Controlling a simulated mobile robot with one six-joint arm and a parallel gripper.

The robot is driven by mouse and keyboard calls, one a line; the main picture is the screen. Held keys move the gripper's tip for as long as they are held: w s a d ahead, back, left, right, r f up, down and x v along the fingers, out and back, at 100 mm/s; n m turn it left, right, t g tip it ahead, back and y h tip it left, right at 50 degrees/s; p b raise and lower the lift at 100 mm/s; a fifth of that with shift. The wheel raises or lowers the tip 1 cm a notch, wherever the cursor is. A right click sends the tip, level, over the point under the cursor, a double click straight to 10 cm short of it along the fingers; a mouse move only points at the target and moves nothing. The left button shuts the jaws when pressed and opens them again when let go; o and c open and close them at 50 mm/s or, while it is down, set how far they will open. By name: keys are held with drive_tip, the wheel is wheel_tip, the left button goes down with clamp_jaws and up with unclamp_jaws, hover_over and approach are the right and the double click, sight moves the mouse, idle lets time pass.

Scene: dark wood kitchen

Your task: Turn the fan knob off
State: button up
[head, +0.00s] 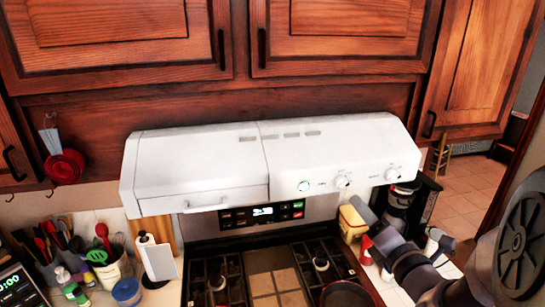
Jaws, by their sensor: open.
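The white range hood (215,160) spans the wall below the cabinets. My gripper (368,229) is grey, open and empty. It reaches in from the lower right, below the knobs in the picture and apart from them. My arm hides part of the counter right of the stove.
The stove (270,262) with a display panel and a dark pan (346,294) lies below the hood. A coffee maker (404,203) and a yellow container (352,222) stand near my gripper. Utensils and bottles crowd the left counter. Wooden cabinets (340,40) hang above.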

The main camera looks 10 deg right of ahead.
sight(343, 188)
drive_tip(key=w+p, duration=0.1)
drive_tip(key=w, duration=0.2)
drive_tip(key=w+p, duration=0.1)
drive_tip(key=w, duration=0.2)
drive_tip(key=w+a+p, duration=0.1)
drive_tip(key=w, duration=0.2)
drive_tip(key=shift+w, duration=0.3)
drive_tip(key=shift+s, duration=0.1)
clamp_jaws()
